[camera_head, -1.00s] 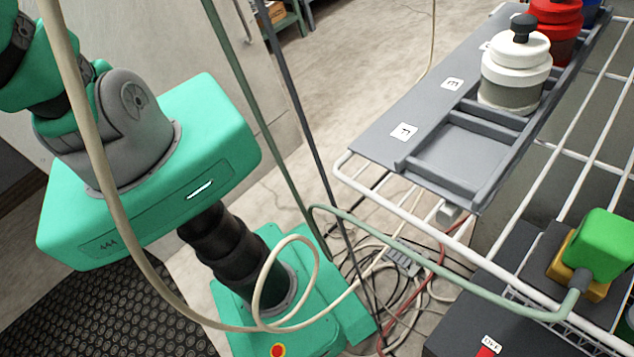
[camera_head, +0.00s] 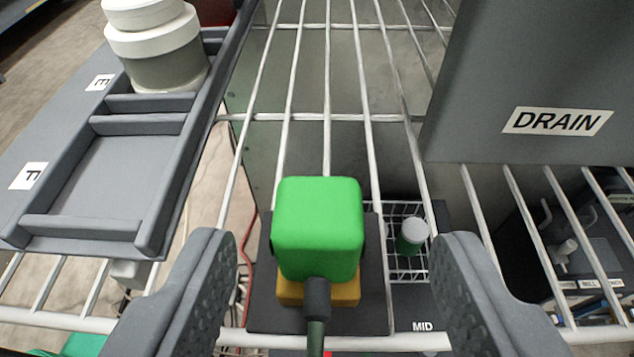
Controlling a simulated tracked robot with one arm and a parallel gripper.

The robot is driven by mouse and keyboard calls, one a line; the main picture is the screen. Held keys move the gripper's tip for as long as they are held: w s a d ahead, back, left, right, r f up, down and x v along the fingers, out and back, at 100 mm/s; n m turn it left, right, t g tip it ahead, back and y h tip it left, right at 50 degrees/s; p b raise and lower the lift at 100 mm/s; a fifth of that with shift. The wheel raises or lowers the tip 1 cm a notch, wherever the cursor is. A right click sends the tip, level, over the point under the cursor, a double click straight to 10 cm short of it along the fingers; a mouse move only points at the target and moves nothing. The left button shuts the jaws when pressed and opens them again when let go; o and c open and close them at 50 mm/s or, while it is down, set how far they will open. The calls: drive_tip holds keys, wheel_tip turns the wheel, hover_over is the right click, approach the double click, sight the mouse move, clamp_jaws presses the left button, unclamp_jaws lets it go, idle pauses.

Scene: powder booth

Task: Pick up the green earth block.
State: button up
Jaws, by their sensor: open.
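The green earth block (camera_head: 318,225) is a bright green cube with a dark cable fitting and green cable at its near side. It sits on a brass-coloured base (camera_head: 346,291) on a dark plate (camera_head: 262,308) at the wire shelf. My gripper (camera_head: 334,285) is open, with one grey ridged finger to the left of the block and the other to the right. Clear gaps show between both fingers and the block. The fingers appear nearer to the camera than the block, and nothing is held.
A grey slotted tray (camera_head: 60,135) with a white-topped jar (camera_head: 160,50) lies at left; slot F is empty. A grey DRAIN box (camera_head: 545,75) stands at right. Wire shelf bars (camera_head: 327,120) run behind the block. A small wire basket (camera_head: 400,215) holds a white-capped green bottle (camera_head: 412,237).

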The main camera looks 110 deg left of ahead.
sight(321, 199)
drive_tip(key=shift+s+a+f, duration=0.15)
drive_tip(key=shift+a+f, duration=0.05)
drive_tip(key=shift+a, duration=0.4)
drive_tip(key=x, duration=0.3)
drive_tip(key=shift+s+a+f, duration=0.2)
drive_tip(key=shift+s+f, duration=0.1)
drive_tip(key=shift+f, duration=0.15)
drive_tip(key=shift+s+a+f, duration=0.1)
drive_tip(key=shift+a+f, duration=0.15)
drive_tip(key=shift+a, duration=0.35)
drive_tip(key=c, duration=1)
